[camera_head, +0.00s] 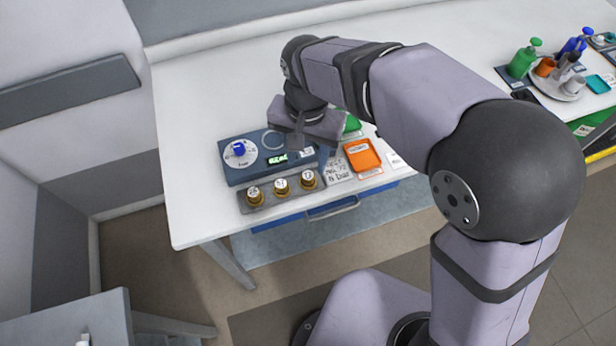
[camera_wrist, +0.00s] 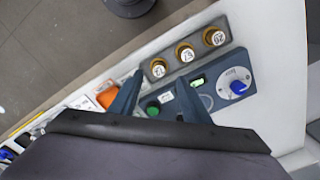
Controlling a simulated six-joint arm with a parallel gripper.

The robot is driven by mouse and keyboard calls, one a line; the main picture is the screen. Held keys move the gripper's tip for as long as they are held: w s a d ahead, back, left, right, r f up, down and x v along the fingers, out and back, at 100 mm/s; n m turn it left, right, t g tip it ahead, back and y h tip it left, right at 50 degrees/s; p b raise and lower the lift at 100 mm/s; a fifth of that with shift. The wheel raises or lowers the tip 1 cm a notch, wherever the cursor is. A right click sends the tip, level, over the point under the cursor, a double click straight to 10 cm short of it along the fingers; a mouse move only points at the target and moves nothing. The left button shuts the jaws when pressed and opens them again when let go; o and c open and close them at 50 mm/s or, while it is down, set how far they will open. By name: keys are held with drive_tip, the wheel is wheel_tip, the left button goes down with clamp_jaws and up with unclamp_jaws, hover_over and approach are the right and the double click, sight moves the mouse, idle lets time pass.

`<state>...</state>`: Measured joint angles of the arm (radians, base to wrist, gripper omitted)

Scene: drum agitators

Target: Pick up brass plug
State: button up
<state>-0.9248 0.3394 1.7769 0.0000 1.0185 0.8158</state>
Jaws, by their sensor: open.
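Three brass plugs with numbered white tops stand in a row in a grey holder (camera_head: 268,205) at the front edge of the bench: a left one (camera_head: 254,193), a middle one (camera_head: 281,185) and a right one (camera_head: 308,178). In the wrist view their order is reversed: (camera_wrist: 214,36) is the left plug, the middle plug (camera_wrist: 185,52) lies between, and the right plug (camera_wrist: 157,68) is nearest my fingers. My gripper (camera_head: 311,150) is open and empty, above the right end of the blue device and behind the plugs. Its two fingers also show in the wrist view (camera_wrist: 156,84).
The blue device (camera_head: 236,174) has a white dial with a blue knob (camera_head: 239,148) and a lit green display. An orange tray (camera_head: 362,154) lies right of my gripper, with a green item behind it. Bottles and cups stand far right. The bench's left end is clear.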

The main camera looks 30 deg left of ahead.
sight(308, 176)
drive_tip(key=shift+d+m, duration=0.1)
drive_tip(key=shift+m, duration=0.5)
drive_tip(key=shift+f, duration=0.1)
drive_tip(key=shift+w+f+p, duration=0.15)
drive_tip(key=shift+f+p, duration=0.6)
drive_tip(key=shift+f, duration=1.05)
drive_tip(key=shift+w+f+p, duration=0.1)
drive_tip(key=shift+f+p, duration=0.6)
drive_tip(key=shift+f, duration=1.1)
clamp_jaws()
